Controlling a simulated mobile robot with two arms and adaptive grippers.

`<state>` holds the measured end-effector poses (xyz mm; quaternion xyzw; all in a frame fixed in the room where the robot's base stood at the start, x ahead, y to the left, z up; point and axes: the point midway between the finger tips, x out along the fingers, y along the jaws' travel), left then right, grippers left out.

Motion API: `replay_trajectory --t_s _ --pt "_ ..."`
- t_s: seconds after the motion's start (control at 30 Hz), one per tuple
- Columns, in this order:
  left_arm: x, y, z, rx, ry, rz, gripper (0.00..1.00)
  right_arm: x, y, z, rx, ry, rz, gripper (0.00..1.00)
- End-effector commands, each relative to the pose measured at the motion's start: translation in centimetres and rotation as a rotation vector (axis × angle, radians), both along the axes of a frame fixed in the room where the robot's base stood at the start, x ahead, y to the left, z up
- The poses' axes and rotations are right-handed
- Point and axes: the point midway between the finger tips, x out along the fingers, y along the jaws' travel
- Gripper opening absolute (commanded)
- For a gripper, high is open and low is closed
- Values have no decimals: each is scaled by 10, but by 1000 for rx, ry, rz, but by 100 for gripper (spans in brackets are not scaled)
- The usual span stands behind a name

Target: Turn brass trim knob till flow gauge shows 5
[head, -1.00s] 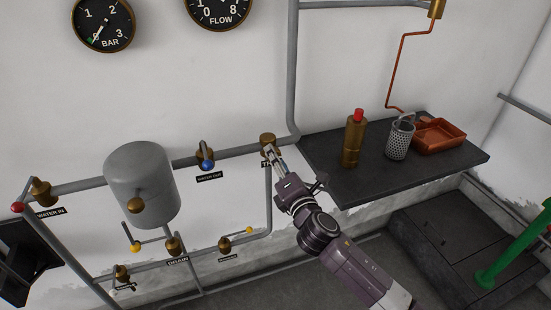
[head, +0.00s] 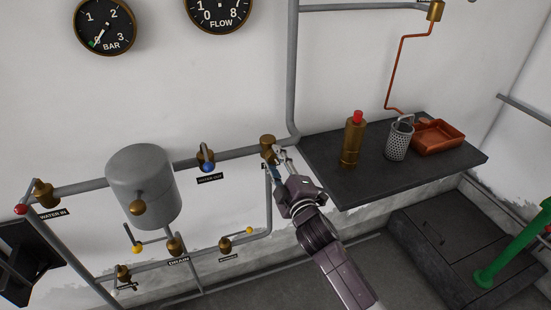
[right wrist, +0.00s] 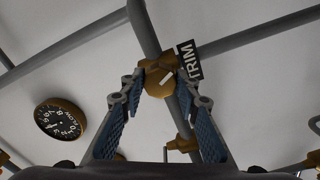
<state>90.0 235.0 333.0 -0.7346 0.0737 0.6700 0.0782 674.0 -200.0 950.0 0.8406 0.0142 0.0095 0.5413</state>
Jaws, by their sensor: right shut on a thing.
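The brass trim knob (head: 267,142) is on the grey pipe left of the dark shelf. It also shows in the right wrist view (right wrist: 160,80), between my fingers, with a white mark on its face. My right gripper (head: 276,158) is shut on it, one blue-padded finger on each side. The TRIM label (right wrist: 189,60) is beside the knob. The flow gauge (head: 219,12) is cut off at the top of the head view, so its reading cannot be told there. In the right wrist view the gauge (right wrist: 61,119) is small and tilted. My left gripper is out of view.
The dark shelf (head: 345,190) at right holds a brass bottle (head: 352,143), a perforated cup (head: 399,140) and a copper tray (head: 462,137). A blue-handled valve (head: 206,161) and a grey tank (head: 140,180) are left of the knob. A bar gauge (head: 105,27) hangs at upper left.

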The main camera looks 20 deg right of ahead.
Motion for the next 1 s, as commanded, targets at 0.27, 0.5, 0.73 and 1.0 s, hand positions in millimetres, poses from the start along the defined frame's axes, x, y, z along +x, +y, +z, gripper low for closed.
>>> replay_trajectory --t_s 0.27,0.5,0.73,1.0 --pt "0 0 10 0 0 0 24 0 0 0 257 12 -2 5" --pt "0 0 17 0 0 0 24 0 0 0 436 18 -2 5" --pt "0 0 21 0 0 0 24 0 0 -1 546 22 -2 5" --pt "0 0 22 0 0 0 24 0 0 -2 599 23 -1 5"
